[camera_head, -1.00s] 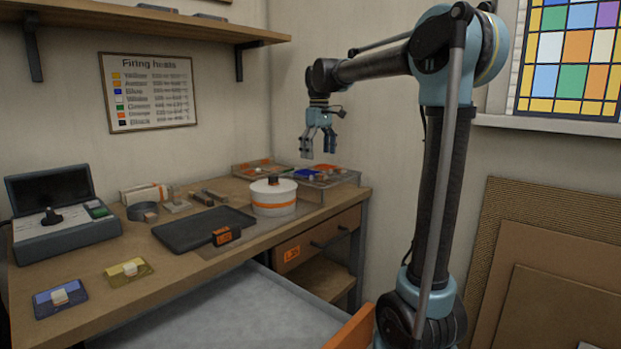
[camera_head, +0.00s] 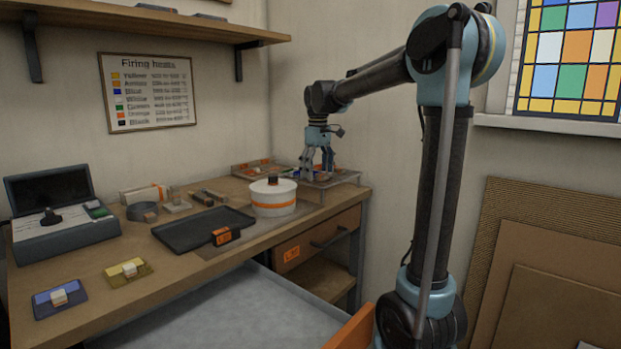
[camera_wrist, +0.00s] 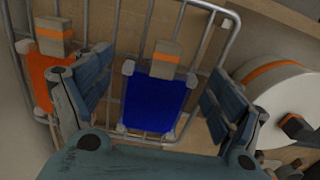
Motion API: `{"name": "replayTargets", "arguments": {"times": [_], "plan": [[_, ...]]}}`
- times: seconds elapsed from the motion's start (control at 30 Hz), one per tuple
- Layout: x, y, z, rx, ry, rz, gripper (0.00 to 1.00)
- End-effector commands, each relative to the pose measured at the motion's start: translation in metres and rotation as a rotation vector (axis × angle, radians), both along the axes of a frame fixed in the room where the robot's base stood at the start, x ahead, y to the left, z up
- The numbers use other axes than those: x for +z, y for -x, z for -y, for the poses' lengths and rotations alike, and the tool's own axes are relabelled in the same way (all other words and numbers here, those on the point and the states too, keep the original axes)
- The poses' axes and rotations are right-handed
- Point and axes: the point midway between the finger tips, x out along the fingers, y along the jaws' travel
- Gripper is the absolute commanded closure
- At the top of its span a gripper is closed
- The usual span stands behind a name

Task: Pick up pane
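My gripper (camera_head: 317,176) is lowered over the wire rack (camera_head: 345,181) at the desk's back right corner. In the wrist view my gripper (camera_wrist: 155,97) is open, with one finger on each side of a blue pane (camera_wrist: 157,105). The blue pane lies on the rack and has a pale block with an orange band (camera_wrist: 165,62) at its far edge. An orange pane (camera_wrist: 38,78) with a similar block lies to its left, partly behind the left finger. In the head view the fingers largely hide these panes.
A white round pot with an orange band (camera_head: 273,202) stands close beside the rack; it also shows in the wrist view (camera_wrist: 285,95). A dark tray (camera_head: 195,230) lies in front. Blue (camera_head: 46,306) and yellow (camera_head: 118,278) plates with small blocks lie at the front left.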

Motion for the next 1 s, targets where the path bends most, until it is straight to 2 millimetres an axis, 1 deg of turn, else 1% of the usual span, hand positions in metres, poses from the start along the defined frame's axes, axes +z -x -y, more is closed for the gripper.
{"name": "replayTargets", "arguments": {"times": [0.03, 0.07, 0.1, 0.13, 0.43, 0.57, 0.67, 0.9, 1.0], "plan": [[0.0, 0.0, 0.0, 0.0, 0.0, 0.0, 0.36], [0.0, 0.0, 0.0, 0.0, 0.0, 0.0, 0.43], [0.0, 0.0, 0.0, 0.0, 0.0, 0.0, 0.52], [0.0, 0.0, 0.0, 0.0, 0.0, 0.0, 0.54], [0.0, 0.0, 0.0, 0.001, 0.0, 0.0, 0.54], [0.007, 0.0, 0.0, 0.001, 0.0, 0.0, 0.54], [0.019, 0.0, 0.0, 0.001, 0.0, 0.0, 0.54], [0.062, 0.0, 0.0, 0.001, 0.0, 0.0, 0.54], [0.078, 0.0, -0.001, 0.001, 0.0, 0.0, 0.54]]}}
